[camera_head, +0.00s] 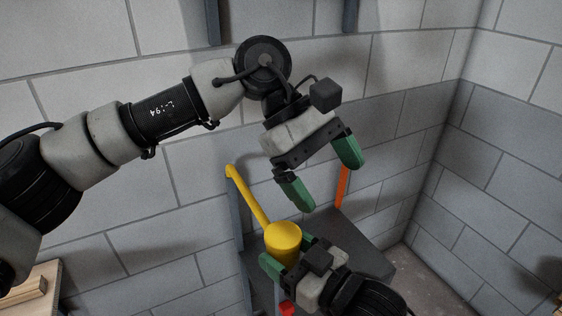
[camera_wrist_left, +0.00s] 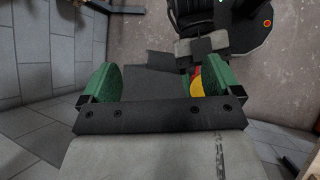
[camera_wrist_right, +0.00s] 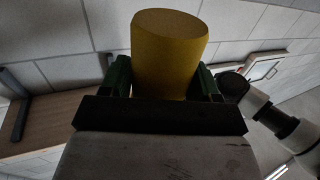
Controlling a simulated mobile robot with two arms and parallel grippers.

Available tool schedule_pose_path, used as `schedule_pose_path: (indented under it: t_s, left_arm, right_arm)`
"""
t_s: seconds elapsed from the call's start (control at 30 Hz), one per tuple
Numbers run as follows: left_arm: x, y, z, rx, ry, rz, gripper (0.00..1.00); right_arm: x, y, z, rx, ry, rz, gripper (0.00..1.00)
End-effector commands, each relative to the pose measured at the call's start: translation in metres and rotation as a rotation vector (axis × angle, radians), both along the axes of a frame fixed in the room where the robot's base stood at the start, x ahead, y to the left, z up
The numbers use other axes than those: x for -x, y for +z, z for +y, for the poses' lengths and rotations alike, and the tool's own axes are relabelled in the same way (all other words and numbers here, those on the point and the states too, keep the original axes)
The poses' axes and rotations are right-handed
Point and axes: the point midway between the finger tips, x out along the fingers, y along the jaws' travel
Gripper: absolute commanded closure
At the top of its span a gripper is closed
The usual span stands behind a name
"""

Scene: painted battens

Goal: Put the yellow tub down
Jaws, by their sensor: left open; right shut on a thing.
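The yellow tub (camera_head: 283,241) is a plain cylinder, seen from above in the head view. My right gripper (camera_head: 288,254) is shut on it, one green finger on each side. In the right wrist view the tub (camera_wrist_right: 168,55) stands up between the fingers, slightly tilted in the picture. It appears over the left part of a dark grey shelf (camera_head: 376,262); whether it touches is hidden. My left gripper (camera_head: 323,180) is open and empty, above and behind the tub. In the left wrist view a yellow and red patch (camera_wrist_left: 197,84) shows beside its right finger.
A yellow batten (camera_head: 249,196) slants down from the wall towards the tub. An orange batten (camera_head: 342,187) stands at the shelf's back, and a small red piece (camera_head: 287,308) shows at the front. A wooden surface (camera_head: 30,300) lies at lower left. Block walls meet at right.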

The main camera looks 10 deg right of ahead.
Motion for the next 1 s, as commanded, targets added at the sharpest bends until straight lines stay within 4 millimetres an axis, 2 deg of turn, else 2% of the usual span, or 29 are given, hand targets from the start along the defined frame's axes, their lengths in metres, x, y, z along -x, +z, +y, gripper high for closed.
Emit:
schedule_pose_path:
  t_s: [0.1, 0.2, 0.4, 0.53, 0.67, 1.0]
  left_arm:
    - [-0.002, 0.002, 0.018, -0.162, -0.074, -0.17, 0.07]
    - [-0.007, 0.005, 0.034, -0.277, -0.117, -0.268, 0.07]
    - [-0.014, 0.012, 0.056, -0.415, -0.158, -0.369, 0.07]
    - [-0.015, 0.009, 0.06, -0.443, -0.165, -0.385, 0.07]
    - [-0.013, -0.006, 0.06, -0.444, -0.167, -0.385, 0.07]
    - [-0.006, -0.07, 0.057, -0.442, -0.167, -0.383, 0.07]
  right_arm:
    - [0.0, 0.001, 0.0, -0.002, 0.0, -0.002, 0.72]
    - [0.0, 0.001, 0.0, -0.002, 0.0, -0.002, 0.72]
    - [0.0, 0.001, 0.0, -0.002, 0.0, -0.002, 0.72]
    - [0.0, 0.001, 0.0, -0.002, 0.0, -0.002, 0.72]
    - [0.0, 0.001, 0.0, -0.002, 0.0, -0.002, 0.72]
    - [0.0, 0.001, 0.0, -0.002, 0.0, -0.002, 0.72]
